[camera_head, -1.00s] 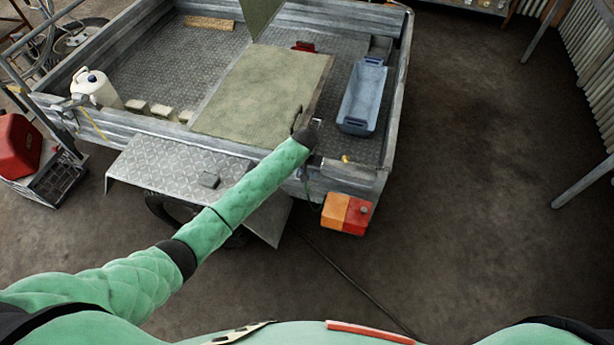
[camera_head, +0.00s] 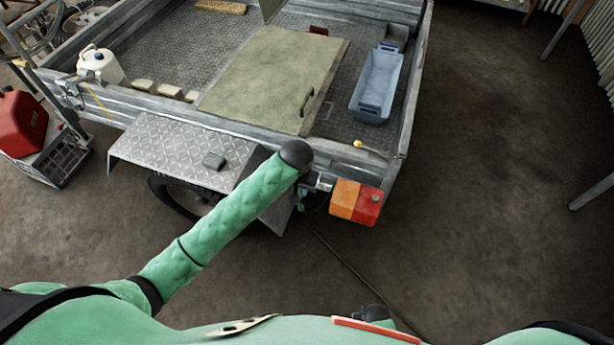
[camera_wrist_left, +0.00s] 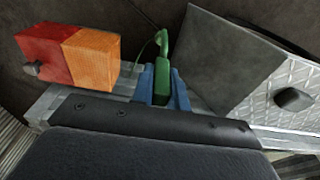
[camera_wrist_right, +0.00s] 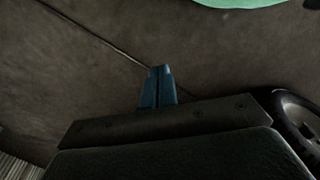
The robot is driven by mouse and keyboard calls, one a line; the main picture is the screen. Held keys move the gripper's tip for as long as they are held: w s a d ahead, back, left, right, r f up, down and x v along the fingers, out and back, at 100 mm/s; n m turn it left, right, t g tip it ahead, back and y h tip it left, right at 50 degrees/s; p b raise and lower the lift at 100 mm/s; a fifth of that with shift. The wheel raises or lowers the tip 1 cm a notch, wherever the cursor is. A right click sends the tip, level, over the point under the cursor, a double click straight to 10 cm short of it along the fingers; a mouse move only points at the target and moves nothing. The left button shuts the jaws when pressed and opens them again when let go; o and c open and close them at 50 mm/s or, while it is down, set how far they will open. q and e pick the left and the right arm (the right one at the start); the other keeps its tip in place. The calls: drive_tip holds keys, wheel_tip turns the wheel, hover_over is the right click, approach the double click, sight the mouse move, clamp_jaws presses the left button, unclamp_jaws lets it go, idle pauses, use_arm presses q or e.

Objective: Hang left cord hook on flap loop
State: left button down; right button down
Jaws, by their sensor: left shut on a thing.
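My left gripper (camera_wrist_left: 162,88) has its blue fingers closed around a green hook-like piece (camera_wrist_left: 162,66), with a thin green cord curving off beside it. In the head view, this gripper (camera_head: 318,184) is at the trailer's rear corner, left of the tail light, mostly hidden behind my wrist. An olive-green flap panel (camera_head: 265,75) lies over the trailer bed. A dark loop (camera_head: 306,101) is near its right edge, apart from my left gripper. My right gripper (camera_wrist_right: 158,86) is shut and empty above the floor.
An orange-red tail light (camera_head: 356,202) is close to my left gripper. A checker-plate mudguard (camera_head: 170,150) is left of it. A yellow-tipped piece (camera_head: 358,143) is on the rear wall. A blue tray (camera_head: 376,85) stands in the bed.

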use_arm(q)
drive_tip(key=shift+s+a, duration=0.25)
drive_tip(key=shift+s, duration=0.65)
drive_tip(key=shift+w+r, duration=0.1)
drive_tip(key=shift+r, duration=0.15)
drive_tip(key=w+d+r+n, duration=0.1)
drive_tip(key=w+d+r, duration=0.4)
drive_tip(key=w+r, duration=0.4)
drive_tip(key=w+d+r, duration=0.6)
drive_tip(key=w+r, duration=0.2)
drive_tip(key=w, duration=0.2)
drive_tip(key=w+d+r+n, duration=0.1)
drive_tip(key=w+d+r, duration=0.4)
drive_tip(key=w+r, duration=0.4)
drive_tip(key=w+d+f+n, duration=0.4)
drive_tip(key=w, duration=0.2)
drive_tip(key=a+f+n+g+y, duration=0.1)
drive_tip(key=a+f+n, duration=0.3)
drive_tip(key=f+n, duration=0.8)
drive_tip(key=shift+w+y, duration=0.3)
drive_tip(key=shift+y, duration=0.1)
drive_tip(key=shift+f, duration=0.15)
drive_tip(key=shift+a, duration=0.1)
use_arm(e)
drive_tip(key=shift+w, duration=0.15)
